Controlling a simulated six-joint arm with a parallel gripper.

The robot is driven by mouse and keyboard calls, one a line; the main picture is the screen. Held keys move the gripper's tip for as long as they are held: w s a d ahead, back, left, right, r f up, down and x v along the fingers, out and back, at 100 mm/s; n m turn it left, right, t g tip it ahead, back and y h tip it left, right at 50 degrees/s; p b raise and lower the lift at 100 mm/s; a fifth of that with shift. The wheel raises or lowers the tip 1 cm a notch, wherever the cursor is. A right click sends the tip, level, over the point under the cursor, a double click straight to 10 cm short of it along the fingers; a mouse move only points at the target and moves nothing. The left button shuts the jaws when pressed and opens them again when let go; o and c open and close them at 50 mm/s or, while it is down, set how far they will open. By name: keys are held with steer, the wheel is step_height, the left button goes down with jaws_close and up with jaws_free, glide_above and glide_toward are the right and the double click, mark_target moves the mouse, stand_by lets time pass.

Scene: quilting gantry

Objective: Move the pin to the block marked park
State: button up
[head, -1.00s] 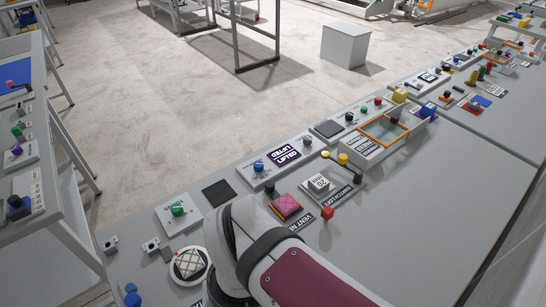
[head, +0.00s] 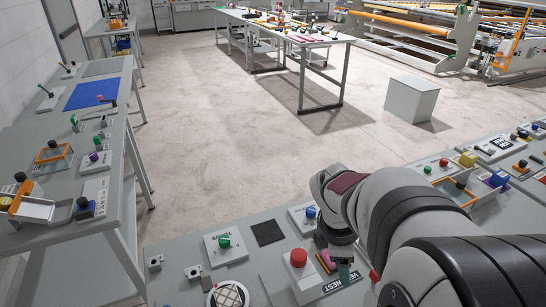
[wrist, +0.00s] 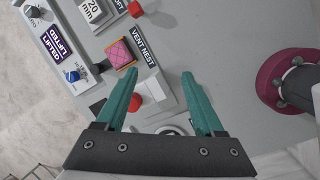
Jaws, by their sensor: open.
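My gripper (wrist: 160,73) is open with two teal fingers and nothing between its tips. In the head view my gripper (head: 343,268) is low over the near bench, partly hidden by my arm. A red round knob (head: 298,257) stands on a white plate beside it. The red knob (wrist: 135,103) also shows in the wrist view, partly behind the left finger. Two small light blocks with dark round marks, one left (head: 154,262) and one right (head: 193,272), sit near the bench's left end. I cannot tell which thing is the pin, and no park marking is readable.
A pink quilted pad (wrist: 120,52) lies by the vent nest label (wrist: 144,48). A green knob (head: 224,242), a dark pad (head: 267,233) and a blue knob (head: 311,212) line the bench's far edge. Open grey surface (wrist: 228,60) lies right in the wrist view.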

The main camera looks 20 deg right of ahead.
steer(key=w+d+f+n+h, duration=0.1)
steer(key=w+d+f+n, duration=0.15)
steer(key=d+n, duration=0.55)
steer(key=shift+m, duration=0.5)
steer(key=x, duration=1.1)
steer(key=s+d+x, duration=0.1)
steer(key=x, duration=0.4)
steer(key=shift+s+d, duration=0.1)
steer(key=shift+d, duration=0.1)
jaws_close()
